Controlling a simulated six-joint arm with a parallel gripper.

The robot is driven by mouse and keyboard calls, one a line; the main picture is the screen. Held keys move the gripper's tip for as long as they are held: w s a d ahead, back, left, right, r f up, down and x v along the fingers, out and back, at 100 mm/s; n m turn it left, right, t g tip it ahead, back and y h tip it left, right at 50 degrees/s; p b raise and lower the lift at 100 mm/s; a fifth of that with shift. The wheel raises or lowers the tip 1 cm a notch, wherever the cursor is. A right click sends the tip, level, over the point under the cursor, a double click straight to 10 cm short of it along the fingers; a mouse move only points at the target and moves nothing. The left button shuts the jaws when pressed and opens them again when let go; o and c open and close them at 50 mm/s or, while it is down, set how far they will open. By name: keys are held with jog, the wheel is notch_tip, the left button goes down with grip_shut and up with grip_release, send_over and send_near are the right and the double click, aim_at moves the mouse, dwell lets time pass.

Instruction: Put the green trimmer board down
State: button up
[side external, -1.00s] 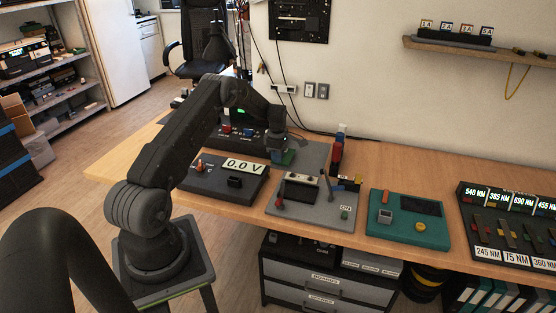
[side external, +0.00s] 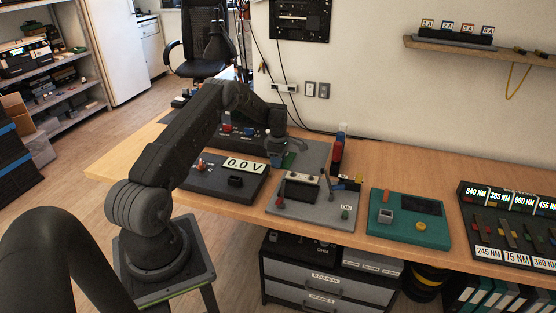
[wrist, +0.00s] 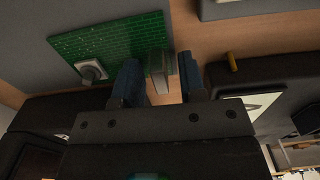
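The green trimmer board (side external: 289,159) is at the grey mat (side external: 313,152) behind the 0.0 V meter. In the side view my gripper (side external: 276,160) is low beside the board's left edge. Whether the board's underside fully touches the mat is hidden.
The 0.0 V meter (side external: 225,178) stands in front, and a dark panel with coloured terminals (side external: 240,134) is behind my wrist. A grey ON switch unit (side external: 310,200) and red and blue bottles (side external: 338,150) are to the right. A teal box (side external: 409,217) stands further right.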

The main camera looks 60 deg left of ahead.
notch_tip(320, 180, up, 12)
jog(key=s+d+r+m+t+y, duration=0.1)
jog(key=s+d+r+m+t, duration=0.15)
jog(key=d+r+m, duration=1.4)
jog(key=s+d+r+m, duration=0.1)
jog(key=s+d+r, duration=0.2)
jog(key=d, duration=0.2)
jog(key=s+d+r+t, duration=0.1)
jog(key=s+d+r, duration=0.15)
jog(key=d, duration=0.35)
jog(key=s+d+r+m, duration=0.1)
jog(key=s+d+r, duration=0.1)
jog(key=s+d, duration=0.25)
jog(key=s+d+f+m+t, duration=0.1)
jog(key=s+d+m, duration=0.3)
jog(key=s, duration=0.2)
jog(key=s+d+f+m+t+h, duration=0.1)
jog(key=s+d+m, duration=0.3)
jog(key=s, duration=0.2)
jog(key=shift+s, duration=0.4)
jog(key=shift+m, duration=0.25)
